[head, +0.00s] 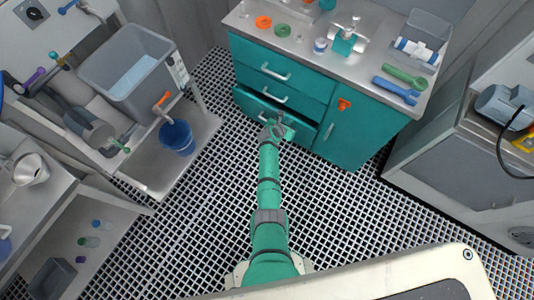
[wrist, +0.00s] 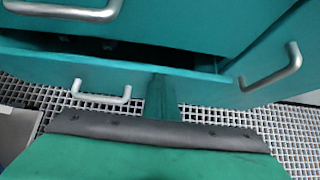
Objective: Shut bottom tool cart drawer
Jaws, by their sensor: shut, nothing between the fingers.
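The teal tool cart (head: 372,132) has its bottom drawer (head: 249,104) pulled partly out. In the wrist view, the bottom drawer's front (wrist: 45,65) has a dark gap behind its top edge, showing the inside. Its grey handle (wrist: 100,96) is left of my fingers. My gripper (head: 283,117) is shut and empty in front of the drawer, and it also shows in the wrist view (wrist: 162,82). Its tips overlap the right part of the drawer front; I cannot tell whether they touch. The arm hides part of the drawer in the head view.
The upper drawers (head: 275,72) look shut. A cupboard door (head: 360,125) with a vertical handle is right of the drawers. A bench with a grey tank (head: 150,90) and a blue bucket (head: 177,138) stands left. The grated floor (head: 345,215) is clear in front of the cart.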

